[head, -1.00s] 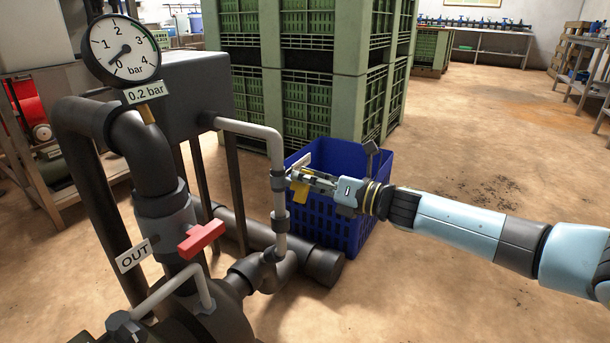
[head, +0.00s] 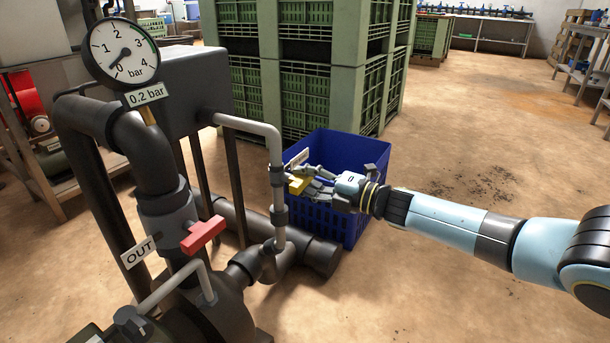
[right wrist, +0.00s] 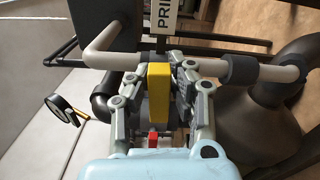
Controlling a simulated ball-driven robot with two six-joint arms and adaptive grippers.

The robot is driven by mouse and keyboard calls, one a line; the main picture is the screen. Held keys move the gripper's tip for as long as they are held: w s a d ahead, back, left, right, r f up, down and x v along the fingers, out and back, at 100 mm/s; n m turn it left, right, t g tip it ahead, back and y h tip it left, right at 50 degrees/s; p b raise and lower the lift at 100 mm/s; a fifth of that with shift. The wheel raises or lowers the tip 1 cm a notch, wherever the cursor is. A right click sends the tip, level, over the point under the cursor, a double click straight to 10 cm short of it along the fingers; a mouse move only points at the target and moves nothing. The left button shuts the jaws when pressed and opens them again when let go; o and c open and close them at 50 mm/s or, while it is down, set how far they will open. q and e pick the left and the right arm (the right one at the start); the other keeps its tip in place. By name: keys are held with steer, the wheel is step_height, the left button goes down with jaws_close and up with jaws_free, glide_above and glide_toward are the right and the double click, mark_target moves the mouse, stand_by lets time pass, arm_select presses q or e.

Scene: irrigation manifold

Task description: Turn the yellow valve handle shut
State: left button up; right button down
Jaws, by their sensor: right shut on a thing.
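The yellow valve handle (head: 297,186) is on the thin grey vertical pipe (head: 275,150), in front of the blue crate in the head view. My right gripper (head: 306,182) reaches it from the right and is shut on it. In the right wrist view the yellow handle (right wrist: 159,88) stands upright in the picture between the two fingers of my right gripper (right wrist: 160,92). The valve body behind it is mostly hidden by the handle and fingers. My left gripper is not in view.
A red handle (head: 203,235) sits on the thick dark pipe beside the OUT label (head: 137,253). The pressure gauge (head: 123,51) reads near 0. The blue crate (head: 340,222) stands close behind the gripper. Open floor (head: 480,150) lies to the right.

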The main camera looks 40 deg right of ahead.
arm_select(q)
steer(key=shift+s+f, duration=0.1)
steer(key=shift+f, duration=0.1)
arm_select(e)
steer(key=shift+m, duration=0.6)
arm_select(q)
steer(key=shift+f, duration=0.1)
arm_select(e)
steer(key=c, duration=1.2)
jaws_free()
steer(key=shift+s+d, duration=0.1)
steer(key=shift+s, duration=0.05)
steer(key=v, duration=1.1)
steer(key=shift+s+d, duration=0.1)
steer(key=shift+s, duration=0.25)
